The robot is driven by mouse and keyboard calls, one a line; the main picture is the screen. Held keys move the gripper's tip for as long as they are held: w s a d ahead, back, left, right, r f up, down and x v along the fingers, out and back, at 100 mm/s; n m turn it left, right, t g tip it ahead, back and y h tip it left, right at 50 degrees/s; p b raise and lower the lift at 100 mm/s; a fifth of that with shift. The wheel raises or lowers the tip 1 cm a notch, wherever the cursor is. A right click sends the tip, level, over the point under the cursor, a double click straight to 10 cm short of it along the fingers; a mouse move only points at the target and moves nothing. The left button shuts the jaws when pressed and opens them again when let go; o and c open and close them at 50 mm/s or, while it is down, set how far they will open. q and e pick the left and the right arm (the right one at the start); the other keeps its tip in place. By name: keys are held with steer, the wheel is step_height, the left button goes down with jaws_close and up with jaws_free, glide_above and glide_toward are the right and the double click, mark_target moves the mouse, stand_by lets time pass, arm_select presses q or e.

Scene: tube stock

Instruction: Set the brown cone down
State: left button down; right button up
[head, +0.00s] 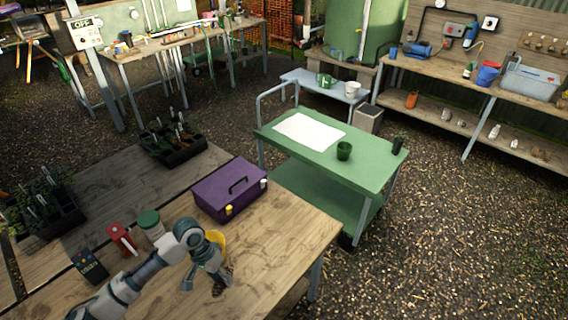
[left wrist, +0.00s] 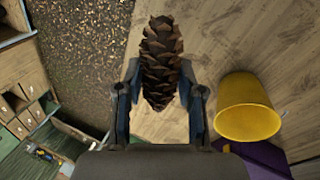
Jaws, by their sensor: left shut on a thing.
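The brown cone (left wrist: 162,62) is a scaly pine cone. In the left wrist view it lies between the two fingers of my left gripper (left wrist: 163,102), which is shut on it. In the head view the left gripper (head: 208,279) is over the front part of the wooden table (head: 270,250), and the cone (head: 217,289) shows small and dark at its fingers. I cannot tell whether the cone touches the tabletop. My right gripper is in neither view.
A yellow pot (left wrist: 247,107) stands close beside the gripper; it also shows in the head view (head: 217,240), partly behind my arm. A purple toolbox (head: 229,189), a green-lidded jar (head: 149,223) and a red item (head: 122,238) are nearby. The tabletop right of the gripper is clear.

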arm_select(q)
steer(key=w+r+n, duration=0.1)
steer(key=n, duration=0.1)
steer(key=w+a+r+n+t, duration=0.1)
steer(key=r+n, duration=0.1)
steer(key=shift+w+n, duration=0.25)
steer(key=shift+n, duration=0.05)
steer(key=s+f+m+y, duration=0.2)
steer(key=s+f+m, duration=0.3)
steer(key=m, duration=0.4)
steer(key=s+d+f+m+g+y, duration=0.1)
steer(key=s+f+m+y, duration=0.1)
steer(key=s+f+m, duration=0.3)
steer(key=s+d+f+m+y, duration=0.1)
steer(key=s+f+m, duration=0.3)
steer(key=m, duration=1)
steer(key=shift+s+d+f+g+y, duration=0.15)
steer(key=shift+s+f+g+y, duration=0.05)
steer(key=shift+s, duration=0.7)
steer(key=shift+s+d+f+g+y, duration=0.1)
steer(key=shift+s+f+g+y, duration=0.1)
steer(key=shift+s, duration=0.7)
steer(key=shift+w, duration=0.1)
